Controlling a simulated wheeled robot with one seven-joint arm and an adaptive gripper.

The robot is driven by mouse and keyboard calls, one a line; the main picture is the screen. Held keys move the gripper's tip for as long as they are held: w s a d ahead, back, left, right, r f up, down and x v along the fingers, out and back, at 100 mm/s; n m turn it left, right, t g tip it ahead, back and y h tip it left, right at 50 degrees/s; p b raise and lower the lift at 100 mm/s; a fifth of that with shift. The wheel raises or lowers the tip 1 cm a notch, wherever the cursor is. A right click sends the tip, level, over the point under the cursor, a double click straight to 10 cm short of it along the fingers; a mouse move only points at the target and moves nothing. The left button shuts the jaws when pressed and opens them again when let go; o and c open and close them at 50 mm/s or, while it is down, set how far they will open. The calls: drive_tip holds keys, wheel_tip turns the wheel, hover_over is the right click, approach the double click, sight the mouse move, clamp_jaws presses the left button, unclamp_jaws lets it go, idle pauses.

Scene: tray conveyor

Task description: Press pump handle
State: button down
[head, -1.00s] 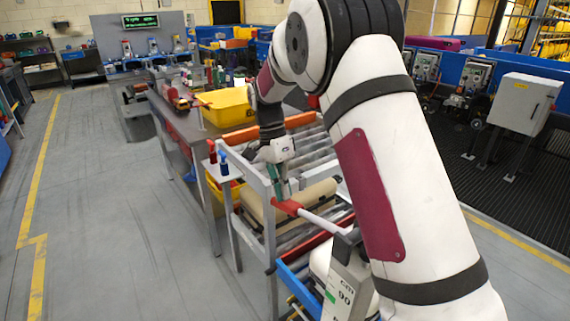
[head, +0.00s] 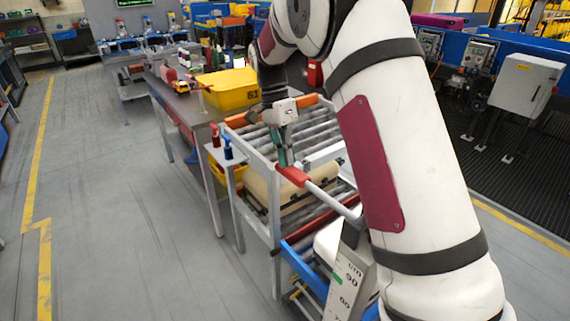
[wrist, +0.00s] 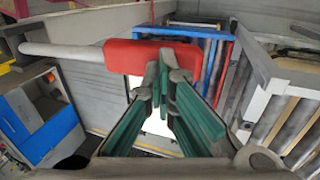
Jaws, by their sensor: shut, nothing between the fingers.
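The pump handle is a pale bar with a red grip (head: 292,175), reaching out over the roller frame from the unit with the numbered label. In the head view the bar slopes up toward its red end. In the wrist view the red grip (wrist: 125,52) lies across the top, with the pale bar running left. My gripper (head: 285,163) points down at the red grip; its green-padded fingers are shut and empty. In the wrist view the fingertips (wrist: 164,66) overlap the grip's lower edge near its right end. Whether they touch it I cannot tell.
A numbered label unit (head: 350,272) stands at the bar's lower end. A roller frame (head: 273,215) with a tan roll lies under the handle. Red and blue bottles (head: 227,147) stand on a side shelf. A yellow bin (head: 228,92) sits behind. The floor at left is clear.

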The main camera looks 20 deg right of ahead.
drive_tip(key=d+v, duration=0.1)
drive_tip(key=v, duration=0.7)
drive_tip(key=shift+a+r+b, duration=0.25)
drive_tip(key=shift+a+b, duration=0.15)
drive_tip(key=shift+b, duration=0.05)
idle(1.0)
